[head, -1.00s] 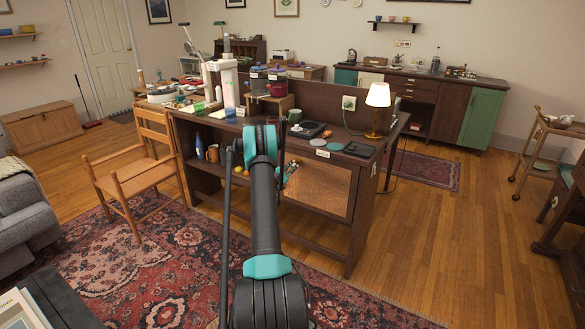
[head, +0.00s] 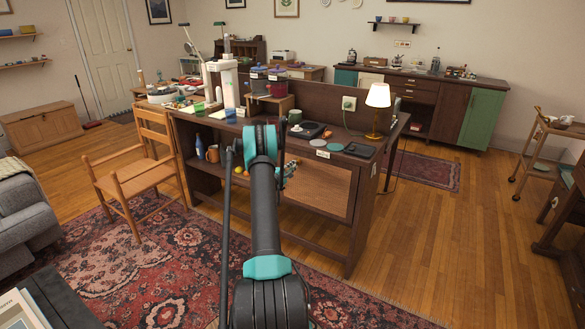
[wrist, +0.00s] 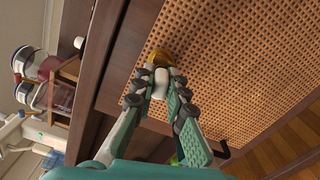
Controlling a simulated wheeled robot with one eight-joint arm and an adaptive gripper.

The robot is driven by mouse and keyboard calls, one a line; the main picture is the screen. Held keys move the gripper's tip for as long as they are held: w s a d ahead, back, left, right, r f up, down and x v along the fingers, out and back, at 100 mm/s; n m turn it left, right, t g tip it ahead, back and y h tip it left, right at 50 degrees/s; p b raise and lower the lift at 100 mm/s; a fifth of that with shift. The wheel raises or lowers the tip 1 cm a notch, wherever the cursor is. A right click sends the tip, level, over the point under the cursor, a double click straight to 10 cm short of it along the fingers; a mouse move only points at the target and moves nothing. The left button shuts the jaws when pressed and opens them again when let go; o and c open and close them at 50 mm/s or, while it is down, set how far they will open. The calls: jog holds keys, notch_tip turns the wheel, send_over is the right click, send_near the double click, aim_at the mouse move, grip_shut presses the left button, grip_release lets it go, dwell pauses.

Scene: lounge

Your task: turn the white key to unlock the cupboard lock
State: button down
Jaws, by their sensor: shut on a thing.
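The white key (wrist: 160,84) is between the fingertips of my gripper (wrist: 162,88) in the wrist view. My gripper is shut on it. Just beyond the key is the brass-coloured lock (wrist: 161,57), set at the edge of the woven cane cupboard door (wrist: 235,70). The key points at the lock, but the fingers hide how far it sits inside. In the head view the cane door (head: 318,190) is on the front of the dark wooden desk (head: 345,235). My gripper (head: 288,171) shows there beside my arm, and the key and lock are hidden.
A black handle (wrist: 222,150) stands out from the front at the lower right of the wrist view. The desk top holds a lamp (head: 377,100), a dark red pot (head: 277,87) and other items.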

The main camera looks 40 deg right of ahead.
jog(key=shift+d, duration=0.15)
jog(key=m, duration=0.3)
jog(key=shift+r, duration=0.15)
jog(key=c, duration=1.5)
grip_release()
jog(key=shift+o, duration=0.3)
jog(key=o, duration=0.4)
jog(key=shift+v, duration=3.55)
